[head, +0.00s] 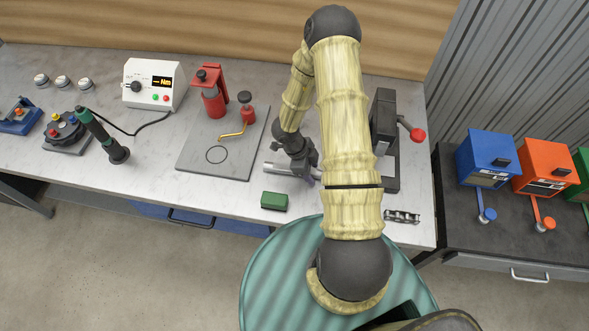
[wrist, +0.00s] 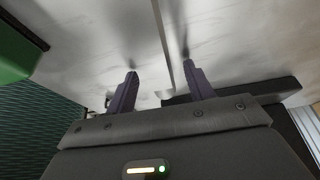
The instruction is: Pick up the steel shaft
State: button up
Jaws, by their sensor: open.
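The steel shaft (head: 279,170) is a bright silver cylinder lying on the light worktop, left of and partly behind my gripper in the head view. My gripper (head: 302,172) is low over its right part, and my arm covers some of that area. In the wrist view my gripper (wrist: 161,84) is open, its two dark fingers apart. A narrow pale band runs between them, probably the shaft, but its outline blends with the worktop. I cannot tell whether the fingers touch anything.
A green block (head: 274,201) lies near the bench's front edge. A grey plate (head: 200,157) with a red clamp (head: 213,98) is to the left. A dark press (head: 384,125) stands close on the right, with a spiral metal part (head: 402,216) in front.

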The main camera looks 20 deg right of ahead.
jog(key=shift+f, duration=0.15)
jog(key=shift+c, duration=0.4)
grip_shut()
